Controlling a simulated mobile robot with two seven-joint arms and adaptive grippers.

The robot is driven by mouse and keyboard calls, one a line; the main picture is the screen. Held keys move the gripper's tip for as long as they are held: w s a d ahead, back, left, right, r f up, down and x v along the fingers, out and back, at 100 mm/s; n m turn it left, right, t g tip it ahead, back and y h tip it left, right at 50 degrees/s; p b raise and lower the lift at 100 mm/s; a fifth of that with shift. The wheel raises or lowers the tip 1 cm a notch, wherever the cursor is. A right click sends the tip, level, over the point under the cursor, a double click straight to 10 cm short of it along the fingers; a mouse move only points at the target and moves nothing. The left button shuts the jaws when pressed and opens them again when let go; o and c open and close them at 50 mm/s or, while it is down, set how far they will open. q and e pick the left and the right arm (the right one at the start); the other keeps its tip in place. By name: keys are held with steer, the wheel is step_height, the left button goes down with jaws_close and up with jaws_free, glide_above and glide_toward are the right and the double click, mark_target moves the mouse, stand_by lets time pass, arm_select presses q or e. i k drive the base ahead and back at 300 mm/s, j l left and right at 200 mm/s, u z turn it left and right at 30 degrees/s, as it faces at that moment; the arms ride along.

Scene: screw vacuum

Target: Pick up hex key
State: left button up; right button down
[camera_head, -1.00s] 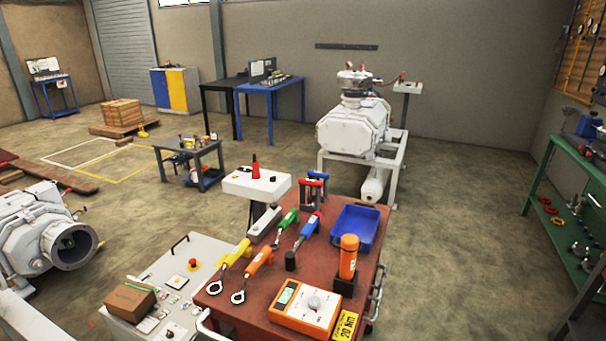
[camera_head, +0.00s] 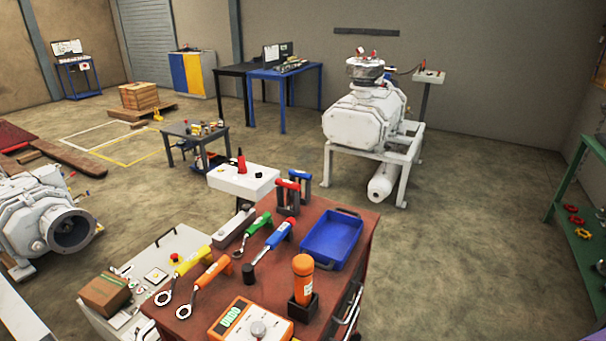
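No hex key can be made out for certain. On the red-brown table (camera_head: 345,280) in front of me, a red-handled tool (camera_head: 287,184) and a blue-handled tool (camera_head: 300,174) stand upright side by side at the far edge; they may be T-handle hex keys, but they are too small to tell. Wrenches with yellow (camera_head: 192,261), orange (camera_head: 212,271), green (camera_head: 258,224) and blue (camera_head: 280,234) handles lie to the left of a blue tray (camera_head: 331,239). Neither of my grippers shows.
An orange cylinder (camera_head: 303,277) stands in a dark holder near the tray. An orange meter (camera_head: 250,322) is at the front edge. A grey control cabinet (camera_head: 135,262) with a cardboard box (camera_head: 105,293) is left. Open floor (camera_head: 470,250) lies right.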

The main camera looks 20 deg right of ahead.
mark_target(299, 174)
steer(key=i+l+u, duration=0.1)
steer(key=l, duration=1)
steer(key=i+l, duration=0.1)
steer(key=l, duration=0.95)
steer(key=l+u, duration=0.15)
steer(key=l, duration=0.95)
steer(key=i, duration=0.05)
